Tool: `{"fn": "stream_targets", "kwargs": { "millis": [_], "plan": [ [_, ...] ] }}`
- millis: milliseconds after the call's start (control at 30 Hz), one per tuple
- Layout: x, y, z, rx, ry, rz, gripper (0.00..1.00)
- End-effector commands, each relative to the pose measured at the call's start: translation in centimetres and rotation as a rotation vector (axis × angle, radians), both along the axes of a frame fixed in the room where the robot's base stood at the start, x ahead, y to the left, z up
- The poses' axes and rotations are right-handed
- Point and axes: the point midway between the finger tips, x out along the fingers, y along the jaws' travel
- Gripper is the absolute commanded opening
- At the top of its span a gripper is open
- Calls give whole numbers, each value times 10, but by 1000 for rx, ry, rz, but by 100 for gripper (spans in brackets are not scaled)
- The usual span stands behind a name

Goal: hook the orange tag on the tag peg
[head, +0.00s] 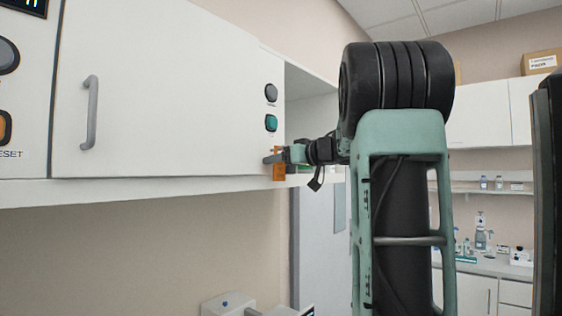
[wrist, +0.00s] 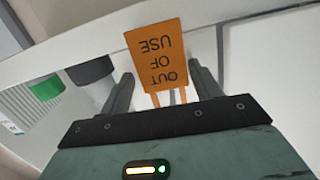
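The orange tag (head: 279,168), a flat plate, is at the cabinet's lower right front, below two round buttons. In the wrist view the tag (wrist: 163,55) reads "OUT OF USE" upside down, and two thin orange strips run from it towards my gripper. My gripper (head: 284,155) is level with the tag's upper part. In the wrist view my gripper (wrist: 160,80) has its fingers wide apart, one on each side of the tag, with a visible gap at the left finger. I cannot make out the tag peg, so whether the tag hangs on it cannot be told.
The white cabinet (head: 150,100) has a grey handle (head: 91,110). An open compartment (head: 308,110) lies to the right.

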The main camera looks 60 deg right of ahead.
Motion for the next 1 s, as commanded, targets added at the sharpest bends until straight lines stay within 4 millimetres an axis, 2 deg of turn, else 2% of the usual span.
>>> {"fn": "stream_targets", "kwargs": {
  "millis": [33, 567, 667, 767, 1000],
  "plan": [
    [6, 7, -4, 2, 7, 22, 70],
    [4, 9, -3, -1, 5, 29, 70],
    [-5, 10, -2, -2, 3, 26, 70],
    [-23, 9, -1, -3, 4, 19, 70],
    [-80, 12, 7, -4, 0, 10, 70]
  ]
}}
